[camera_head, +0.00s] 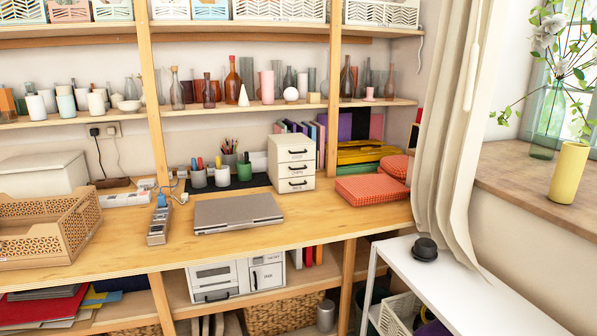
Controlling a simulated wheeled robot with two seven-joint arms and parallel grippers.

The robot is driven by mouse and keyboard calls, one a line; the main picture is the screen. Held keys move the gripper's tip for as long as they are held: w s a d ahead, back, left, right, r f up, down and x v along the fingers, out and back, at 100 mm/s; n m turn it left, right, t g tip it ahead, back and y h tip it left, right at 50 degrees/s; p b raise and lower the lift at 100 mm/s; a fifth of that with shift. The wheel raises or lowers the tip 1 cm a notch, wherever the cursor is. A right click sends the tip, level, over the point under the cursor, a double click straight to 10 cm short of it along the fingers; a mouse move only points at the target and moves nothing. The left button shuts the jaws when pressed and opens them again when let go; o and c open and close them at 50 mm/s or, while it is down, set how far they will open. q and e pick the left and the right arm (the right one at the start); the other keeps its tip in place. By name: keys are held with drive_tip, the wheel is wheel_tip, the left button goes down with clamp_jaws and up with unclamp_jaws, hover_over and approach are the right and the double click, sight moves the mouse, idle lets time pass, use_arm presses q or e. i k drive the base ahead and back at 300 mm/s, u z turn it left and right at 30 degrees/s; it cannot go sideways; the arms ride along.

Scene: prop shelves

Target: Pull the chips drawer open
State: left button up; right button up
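A small cream drawer cabinet (270,165) stands on the wooden desk, towards the right of its middle. It has three stacked drawers with dark handles: a top drawer (292,146), a middle drawer (291,163) and a bottom drawer (290,180). All three look shut. Each seems to carry a small label, too small to read surely, so I cannot tell which is the chips drawer. A white unit (232,277) with drawers and dark handles sits on the shelf under the desk, also apparently shut. Neither of my grippers is in view.
A closed laptop (238,212) lies in front of the cabinet. Red checked boxes (372,190) lie to its right, pen cups (222,176) to its left. A white shelf (455,290) with a black object (425,249) stands front right.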

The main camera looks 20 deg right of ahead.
sight(292, 163)
drive_tip(key=u, duration=0.65)
drive_tip(key=i, duration=0.95)
drive_tip(key=z, duration=0.25)
